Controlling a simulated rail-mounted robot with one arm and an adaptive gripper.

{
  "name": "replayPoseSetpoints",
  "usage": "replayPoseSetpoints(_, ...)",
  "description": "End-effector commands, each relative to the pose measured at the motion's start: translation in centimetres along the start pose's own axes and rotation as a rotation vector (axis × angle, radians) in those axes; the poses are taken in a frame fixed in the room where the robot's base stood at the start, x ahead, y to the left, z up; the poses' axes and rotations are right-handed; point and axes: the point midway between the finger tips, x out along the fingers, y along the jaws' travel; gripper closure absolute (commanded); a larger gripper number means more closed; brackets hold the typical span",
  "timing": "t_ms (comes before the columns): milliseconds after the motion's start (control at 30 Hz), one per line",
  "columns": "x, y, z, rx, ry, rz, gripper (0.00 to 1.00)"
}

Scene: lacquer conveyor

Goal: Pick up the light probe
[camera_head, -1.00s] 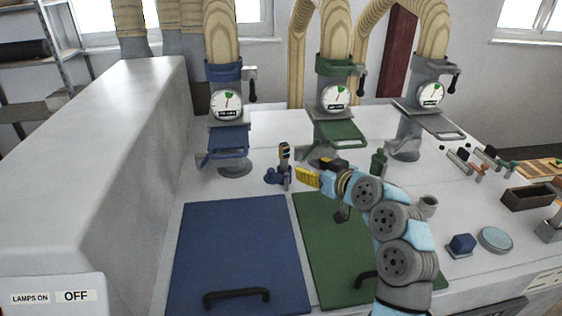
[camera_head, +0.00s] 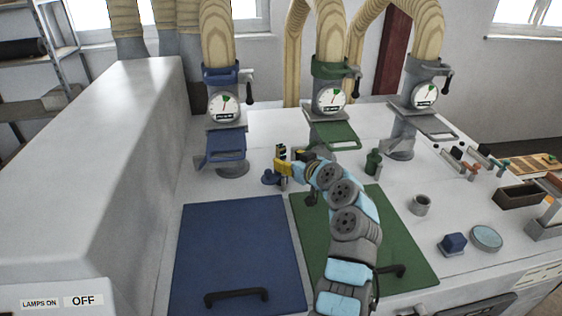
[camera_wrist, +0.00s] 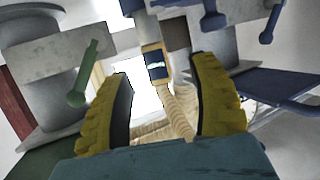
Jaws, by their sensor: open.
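The light probe, a small upright device with a yellow-edged dark head (camera_head: 281,152), stands on the worktop behind the blue and green lids. The fingers also show spread apart in the wrist view (camera_wrist: 163,80). The probe's lower part is partly hidden by my gripper. I cannot tell whether the fingers touch it.
A green post (camera_head: 373,162) stands to the right. Duct columns with a blue shelf (camera_head: 226,146) and a green shelf (camera_head: 335,136) rise behind. The blue lid (camera_head: 235,250) and green lid (camera_head: 400,240) lie in front.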

Motion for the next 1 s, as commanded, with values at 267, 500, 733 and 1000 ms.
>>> replayPoseSetpoints(267, 0.9, -0.1, 0.1, 0.001, -0.003, -0.003, 0.40)
replayPoseSetpoints(500, 2.0, 0.1, 0.0, 0.004, -0.004, -0.006, 0.40)
replayPoseSetpoints(733, 3.1, 0.6, -0.2, 0.005, -0.001, -0.001, 0.40)
replayPoseSetpoints(1000, 4.6, 0.8, 0.0, 0.008, -0.001, -0.003, 0.40)
